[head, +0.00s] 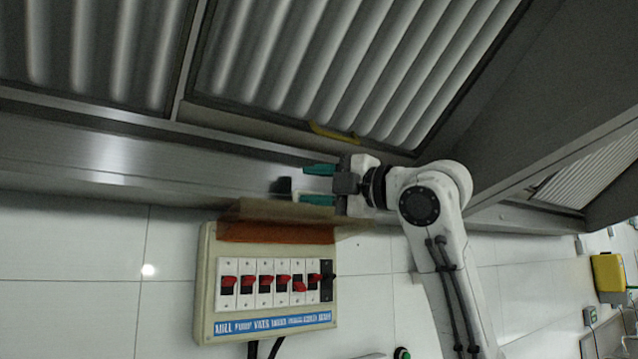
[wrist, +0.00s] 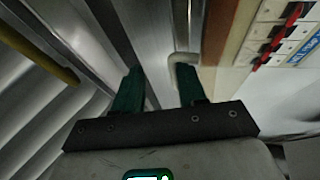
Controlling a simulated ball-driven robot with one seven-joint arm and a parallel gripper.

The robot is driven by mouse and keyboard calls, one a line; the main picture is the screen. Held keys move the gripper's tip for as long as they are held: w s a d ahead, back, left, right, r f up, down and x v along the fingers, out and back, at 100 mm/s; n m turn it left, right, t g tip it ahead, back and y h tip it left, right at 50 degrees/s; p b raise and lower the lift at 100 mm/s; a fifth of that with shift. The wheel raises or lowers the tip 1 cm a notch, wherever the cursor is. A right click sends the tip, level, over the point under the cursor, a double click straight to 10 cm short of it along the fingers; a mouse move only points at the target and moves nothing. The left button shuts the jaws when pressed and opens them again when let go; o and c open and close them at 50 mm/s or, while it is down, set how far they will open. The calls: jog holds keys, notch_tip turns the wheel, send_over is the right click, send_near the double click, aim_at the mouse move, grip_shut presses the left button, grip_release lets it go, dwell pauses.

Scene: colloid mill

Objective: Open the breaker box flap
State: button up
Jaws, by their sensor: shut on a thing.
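The breaker box (head: 207,285) is a cream box on the tiled wall, with a row of red-levered switches uncovered in the head view. Its brownish see-through flap (head: 280,211) is raised and sticks out from the box's top edge. In the wrist view the flap is a pale and brown strip (wrist: 221,35) right of the fingers. My gripper (head: 320,185) is at the flap's upper right, its teal fingers apart around a pale bent handle (wrist: 184,58). The handle's grip contact is partly hidden by the right finger.
A metal hood (head: 110,150) with ridged filters hangs just above the box and my gripper. A yellow strip (head: 333,132) is on its edge. Black cables (head: 275,347) hang below the box. A yellow box (head: 608,272) is at far right.

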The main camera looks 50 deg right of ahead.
jog(key=shift+w+f, duration=0.15)
jog(key=shift+w, duration=0.1)
jog(key=shift+s+f, duration=0.15)
jog(key=shift+s, duration=0.05)
jog(key=b+v, duration=0.4)
jog(key=v, duration=0.6)
jog(key=shift+s+r, duration=0.25)
jog(key=shift+s, duration=0.15)
